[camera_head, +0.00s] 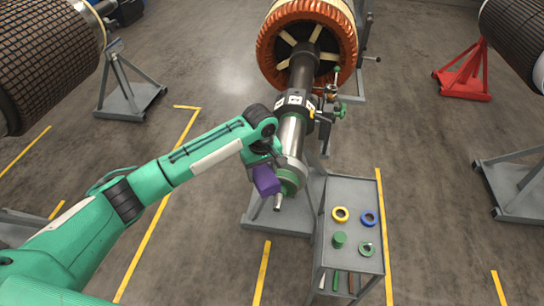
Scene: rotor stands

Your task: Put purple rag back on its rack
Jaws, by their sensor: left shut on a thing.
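The purple rag (265,181) is a small bunched piece beside the end of the rotor shaft (293,140). My left gripper (261,165), at the end of the green arm, is shut on the rag and holds it against or very close to the left side of the shaft end; I cannot tell whether it touches. The fingertips are partly hidden by the wrist and the rag. A rack for the rag cannot be told for sure in this view. My right gripper is not in view.
A copper-wound rotor (271,42) is behind. A red stand (462,80) is far right.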

